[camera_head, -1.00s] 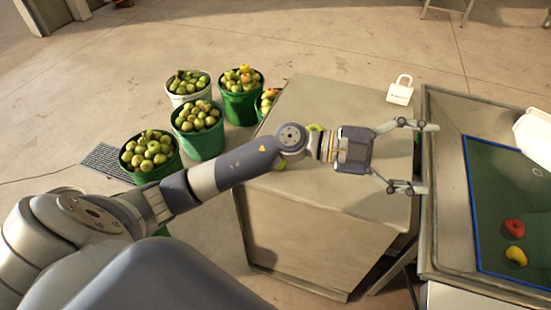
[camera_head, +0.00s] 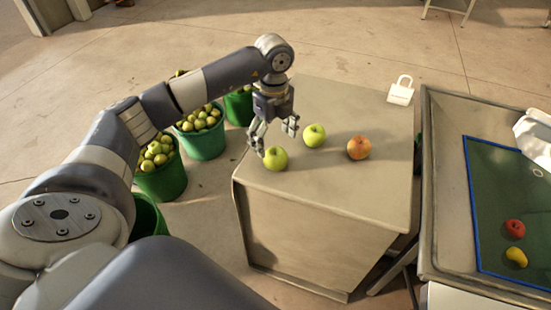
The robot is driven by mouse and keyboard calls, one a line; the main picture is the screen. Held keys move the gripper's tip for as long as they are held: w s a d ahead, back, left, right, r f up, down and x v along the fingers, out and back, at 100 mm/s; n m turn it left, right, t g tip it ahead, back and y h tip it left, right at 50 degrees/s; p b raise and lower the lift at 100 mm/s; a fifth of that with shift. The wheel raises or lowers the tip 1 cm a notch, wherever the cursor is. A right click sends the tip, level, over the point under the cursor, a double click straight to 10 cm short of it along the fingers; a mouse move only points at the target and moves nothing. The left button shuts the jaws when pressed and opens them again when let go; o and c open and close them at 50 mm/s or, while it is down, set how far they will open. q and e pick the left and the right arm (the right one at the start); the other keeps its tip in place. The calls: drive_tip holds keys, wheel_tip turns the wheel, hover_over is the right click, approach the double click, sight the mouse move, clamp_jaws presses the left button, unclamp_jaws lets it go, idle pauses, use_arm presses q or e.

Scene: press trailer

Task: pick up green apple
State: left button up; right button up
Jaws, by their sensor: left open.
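Two green apples are on the box-like table (camera_head: 345,190). The nearer green apple (camera_head: 276,158) sits close to the table's left edge. The other green apple (camera_head: 314,135) sits a little farther back and to the right. My left gripper (camera_head: 274,140) is open and points down, with its fingers just behind the nearer green apple and left of the farther one. It holds nothing. Whether a fingertip touches the nearer apple I cannot tell. My right gripper is not in view.
A red-orange apple (camera_head: 359,148) sits on the table to the right. Green buckets of fruit, one of them here (camera_head: 202,141), stand on the floor at left. A tray (camera_head: 450,200) at right holds a red fruit (camera_head: 513,228) and a yellow fruit (camera_head: 516,257). A white padlock-shaped object (camera_head: 401,91) stands behind.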

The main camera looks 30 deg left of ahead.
sight(275, 152)
use_arm(q)
drive_tip(key=f, duration=0.2)
drive_tip(key=f+p, duration=0.1)
drive_tip(key=f, duration=0.5)
drive_tip(key=shift+d, duration=0.25)
drive_tip(key=c, duration=1.2)
